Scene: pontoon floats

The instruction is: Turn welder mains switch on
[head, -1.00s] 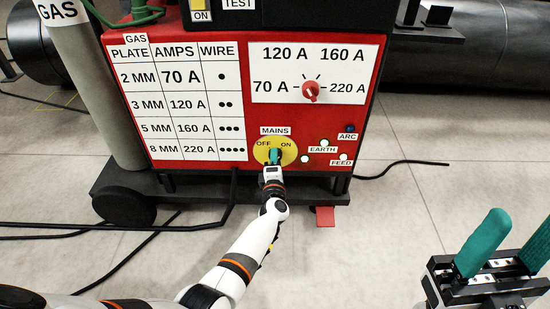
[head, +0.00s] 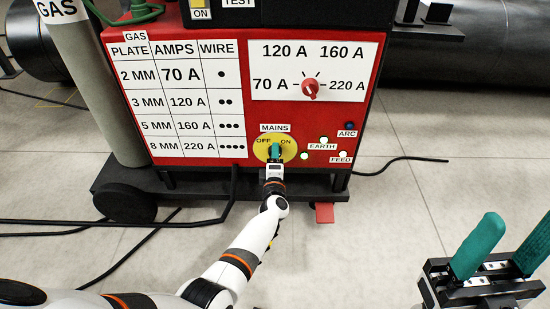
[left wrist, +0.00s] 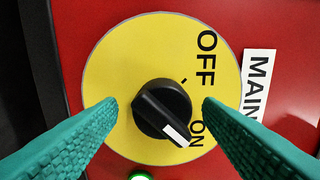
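The mains switch is a black knob (left wrist: 163,108) with a white-tipped pointer on a yellow disc (left wrist: 112,62) marked OFF and ON. In the left wrist view the white tip points toward the lower right, beside the word ON. My left gripper (head: 275,150) is in front of the disc in the head view and hides the knob there. In the left wrist view its teal fingers stand open on both sides of the knob, with gaps to it. My right gripper (head: 505,250) is open and empty at the lower right, away from the welder.
The red welder (head: 250,120) stands on a dark wheeled base (head: 320,188). A red current dial (head: 310,87) sits above the mains switch, and small lamps (head: 323,140) sit to its right. A grey gas cylinder (head: 95,85) stands at left. Black cables (head: 120,226) lie on the floor.

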